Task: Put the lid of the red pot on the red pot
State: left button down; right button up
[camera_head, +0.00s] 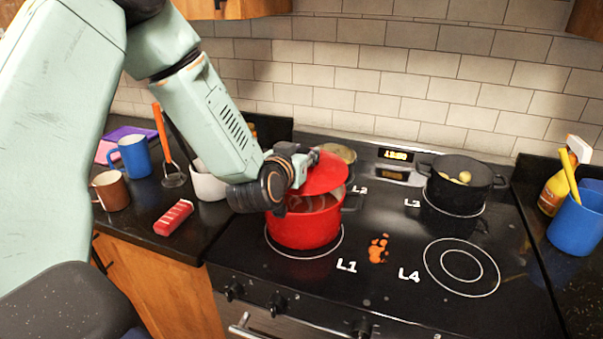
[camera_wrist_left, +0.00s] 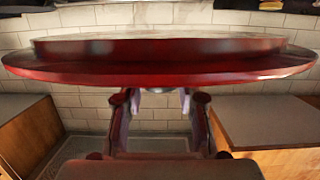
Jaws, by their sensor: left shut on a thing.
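The red pot (camera_head: 304,228) stands on the front left burner, marked L1. My left gripper (camera_head: 300,160) is shut on the lid from above. In the left wrist view the lid (camera_wrist_left: 160,62) spans the picture, with the fingers of the left gripper (camera_wrist_left: 158,100) at its middle. Whether the lid's edge touches the pot's rim is hard to tell. My right gripper is not in view.
A black pot (camera_head: 460,186) with food stands on the back right burner. Another pan (camera_head: 338,152) sits behind the red pot. The L4 burner (camera_head: 461,266) is empty. An orange spill (camera_head: 378,248) lies beside L1. Mugs (camera_head: 112,190) and a red object (camera_head: 174,217) are on the left counter.

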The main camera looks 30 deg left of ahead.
pick_arm(q)
jog(key=f, duration=0.2)
jog(key=w+f, duration=0.1)
jog(key=f, duration=0.1)
jog(key=shift+a, duration=0.3)
jog(key=shift+d+f, duration=0.2)
jog(key=shift+f, duration=0.15)
jog(key=shift+s+d, duration=0.15)
jog(key=shift+d, duration=0.05)
jog(key=shift+s+r, duration=0.1)
jog(key=shift+s, duration=0.05)
jog(key=shift+a, duration=0.3)
jog(key=c, duration=1.3)
grip_release()
jog(key=shift+a+f, duration=0.1)
jog(key=shift+f, duration=0.15)
jog(key=shift+o, duration=1.4)
jog(key=shift+w, duration=0.2)
jog(key=shift+o, duration=0.4)
jog(key=shift+s+d+r, duration=0.15)
jog(key=shift+d, duration=0.2)
jog(key=shift+s+a, duration=0.2)
jog(key=shift+a, duration=0.05)
jog(key=shift+s, duration=0.25)
jog(key=v, duration=1.1)
jog(key=shift+d+p, duration=0.2)
jog(key=shift+p, duration=0.1)
